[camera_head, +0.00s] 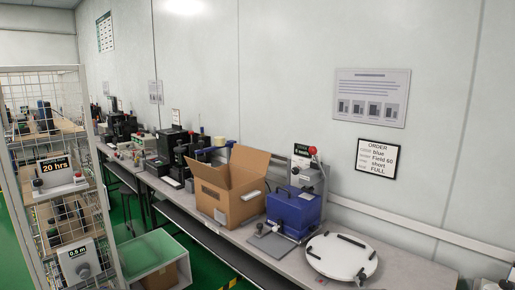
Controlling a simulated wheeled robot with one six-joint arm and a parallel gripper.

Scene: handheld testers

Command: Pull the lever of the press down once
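A grey upright device (318,181), which looks like the press, stands on the bench against the wall, right of centre. A red ball knob (312,150) shows at its top, apparently the end of its lever; the lever arm is too small to make out clearly. A blue box-shaped unit (293,212) stands in front of it and hides its lower part. I cannot tell whether the blue unit belongs to the press. My gripper is not in view.
An open cardboard box (229,196) stands left of the blue unit. A round white plate (341,257) with black bars lies to the right on the bench (405,273). A flat grey plate (272,243) lies in front. A wire rack (97,190) stands at left.

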